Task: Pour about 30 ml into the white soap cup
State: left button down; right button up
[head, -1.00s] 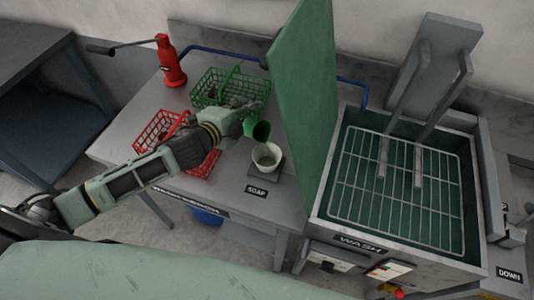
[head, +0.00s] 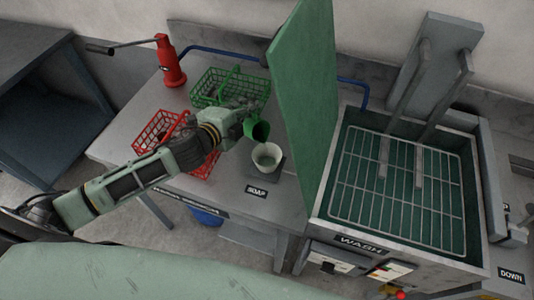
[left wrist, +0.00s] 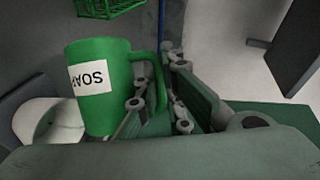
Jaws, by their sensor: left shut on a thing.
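A green jug (head: 258,131) is tilted with its mouth toward the white soap cup (head: 267,156), just above and behind it. My left gripper (head: 237,124) is shut on the jug. The left wrist view shows the jug (left wrist: 100,82) with a label reading SOAP, its handle between my left fingers (left wrist: 160,95). The cup (left wrist: 45,124) shows there partly behind the jug. The cup stands on a dark square plate (head: 280,171) behind the SOAP label. I cannot make out a stream or the level in the cup clearly. My right gripper is not in view.
A green wire basket (head: 213,84) and a red wire basket (head: 150,128) stand behind and left.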

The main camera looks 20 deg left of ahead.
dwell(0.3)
pick_arm(q)
jog(key=p, duration=0.1)
jog(key=a+r+p, duration=0.1)
jog(key=shift+w+r+n+p, duration=0.25)
jog(key=shift+r+n+p, duration=0.05)
jog(key=shift+p, duration=0.05)
jog(key=shift+w+a+f+n+g+h+p, duration=0.25)
jog(key=shift+a+f+n+p, duration=0.1)
jog(key=shift+a+f+n, duration=0.1)
jog(key=shift+w+a+f+n+g+h+p, duration=0.15)
jog(key=shift+a+f+n+g+p, duration=0.1)
jog(key=shift+a+f+n+p, duration=0.15)
jog(key=shift+d, duration=0.1)
jog(key=r+p, duration=0.1)
jog(key=r+n+p, duration=0.1)
jog(key=p, duration=0.1)
jog(key=shift+w+a+g+h, duration=0.15)
jog(key=shift+a+g+h, duration=0.15)
jog(key=shift+a, duration=0.05)
jog(key=shift+a+n+p, duration=0.2)
jog(key=shift+n+p, duration=0.15)
jog(key=shift+p, duration=0.1)
jog(key=shift+w+a+f+n, duration=0.15)
jog(key=shift+f+n, duration=0.15)
jog(key=shift+r, duration=0.1)
